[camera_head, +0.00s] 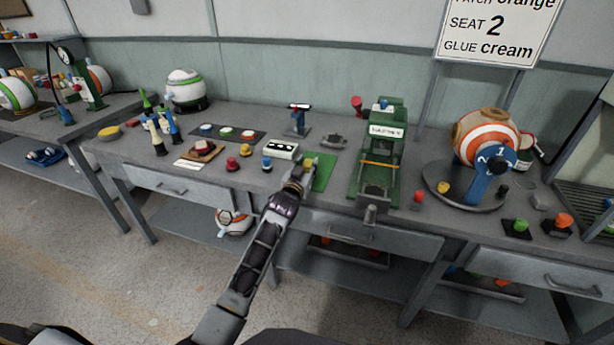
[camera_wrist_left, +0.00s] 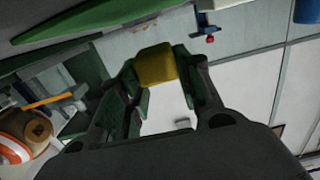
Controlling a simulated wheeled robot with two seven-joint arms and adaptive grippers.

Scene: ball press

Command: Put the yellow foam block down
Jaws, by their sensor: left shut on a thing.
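My left gripper (camera_head: 303,172) is shut on the yellow foam block (camera_wrist_left: 157,66). In the left wrist view the block sits between the two fingertips. In the head view the gripper is at the left side of the green mat (camera_head: 323,173) on the bench. The gripper hides most of the block there, and I cannot tell whether the block touches the mat. My right gripper is not in view.
A green press (camera_head: 382,150) stands right of the mat. A white box with dark marks (camera_head: 282,149) lies just left of it. Red, yellow and blue knobs stand further left. A striped ball (camera_head: 484,138) is on a round stand at right.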

